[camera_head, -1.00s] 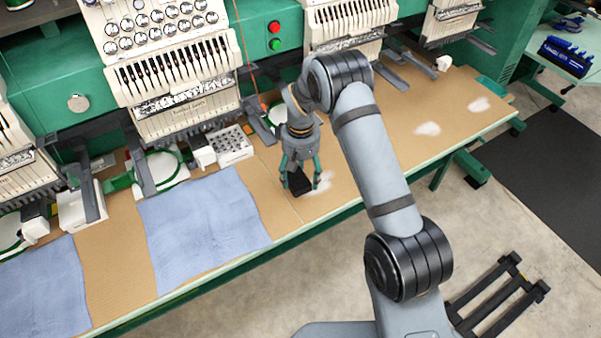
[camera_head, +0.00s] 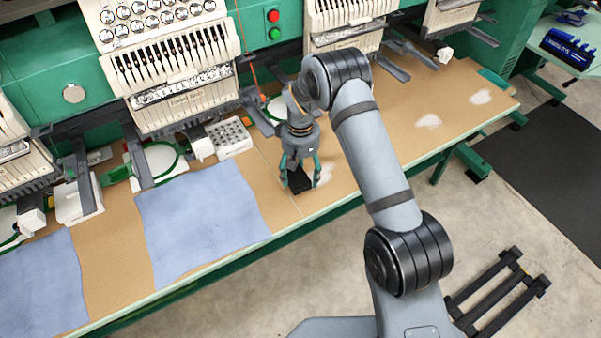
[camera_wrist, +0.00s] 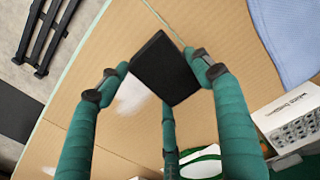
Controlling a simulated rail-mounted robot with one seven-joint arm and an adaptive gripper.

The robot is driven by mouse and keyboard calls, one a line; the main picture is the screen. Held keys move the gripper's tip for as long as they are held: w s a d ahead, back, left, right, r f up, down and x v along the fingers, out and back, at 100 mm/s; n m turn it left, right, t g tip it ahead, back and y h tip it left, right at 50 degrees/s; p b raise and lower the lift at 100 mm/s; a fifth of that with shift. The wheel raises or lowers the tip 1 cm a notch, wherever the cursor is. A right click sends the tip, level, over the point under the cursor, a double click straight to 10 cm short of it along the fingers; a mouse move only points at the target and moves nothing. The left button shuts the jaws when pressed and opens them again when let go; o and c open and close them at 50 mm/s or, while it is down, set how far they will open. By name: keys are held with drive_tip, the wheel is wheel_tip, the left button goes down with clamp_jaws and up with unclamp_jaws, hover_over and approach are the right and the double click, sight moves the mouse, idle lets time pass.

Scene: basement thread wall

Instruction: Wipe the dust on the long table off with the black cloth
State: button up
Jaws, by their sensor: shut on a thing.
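The black cloth (camera_wrist: 163,68) is a dark block-like pad held between the green fingers of my gripper (camera_wrist: 160,75) in the wrist view. In the head view my gripper (camera_head: 300,176) points down at the long table (camera_head: 375,150), with the black cloth (camera_head: 299,185) at its tips, at or just above the tabletop; I cannot tell if it touches. A pale dust patch (camera_head: 323,173) lies right beside the cloth; it also shows in the wrist view (camera_wrist: 133,94), partly covered. Two more white dust patches lie farther right, one nearer (camera_head: 428,121) and one farther (camera_head: 480,97).
Blue fabric (camera_head: 200,220) lies on the table left of my gripper, with another blue piece (camera_head: 40,285) farther left. A white box with a dotted top (camera_head: 230,137) and embroidery machine heads (camera_head: 175,70) line the back. The table right of my gripper is mostly clear.

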sight(340, 166)
drive_tip(key=shift+f+b, duration=0.85)
drive_tip(key=shift+f, duration=0.1)
